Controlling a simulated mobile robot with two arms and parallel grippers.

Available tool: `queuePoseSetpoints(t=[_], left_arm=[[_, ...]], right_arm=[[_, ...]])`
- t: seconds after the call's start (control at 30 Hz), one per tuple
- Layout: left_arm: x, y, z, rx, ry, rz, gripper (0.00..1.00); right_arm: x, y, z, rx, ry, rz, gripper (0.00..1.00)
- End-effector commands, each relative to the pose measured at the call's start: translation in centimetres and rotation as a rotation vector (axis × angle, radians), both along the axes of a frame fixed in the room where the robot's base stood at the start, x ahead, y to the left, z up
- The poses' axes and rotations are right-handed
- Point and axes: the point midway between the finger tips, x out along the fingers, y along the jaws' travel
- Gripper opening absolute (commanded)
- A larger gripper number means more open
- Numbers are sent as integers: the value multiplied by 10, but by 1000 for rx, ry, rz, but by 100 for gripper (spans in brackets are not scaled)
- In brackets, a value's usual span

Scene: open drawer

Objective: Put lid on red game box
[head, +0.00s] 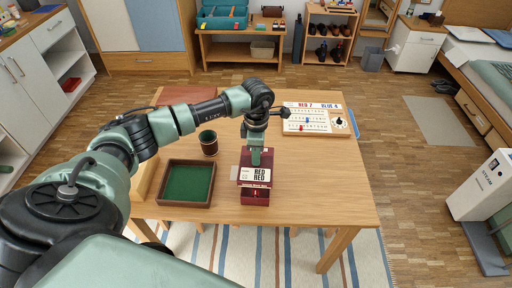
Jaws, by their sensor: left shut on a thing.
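My left gripper (255,157) points down over the table and is shut on the dark red lid (247,183), which has a white label reading "RED". The red game box (255,197) is directly below and in front of the lid, near the table's front edge. The lid covers most of the box from this view, and only the box's front part shows. I cannot tell whether the lid rests on the box or is held just above it. My fingertips are partly hidden by the wrist. My right gripper is not in view.
A brown tray with a green lining (187,184) lies left of the box, with a dark cup (208,142) behind it. A white scoreboard (306,120) stands at the back right. The wooden table (325,185) is clear at the right.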

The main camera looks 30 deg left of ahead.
Motion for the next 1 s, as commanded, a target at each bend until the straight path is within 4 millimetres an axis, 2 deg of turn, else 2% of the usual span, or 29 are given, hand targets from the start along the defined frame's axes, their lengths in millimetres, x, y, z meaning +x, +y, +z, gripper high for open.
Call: queuePoseSetpoints(t=[0.33, 0.6, 1.0], left_arm=[[0, 0, -31, -1, 0, 1, 0], [0, 0, -56, 0, 0, 1, 0], [0, 0, -59, -1, 0, 1, 0]], right_arm=[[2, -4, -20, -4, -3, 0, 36], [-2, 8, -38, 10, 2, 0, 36], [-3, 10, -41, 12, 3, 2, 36]])
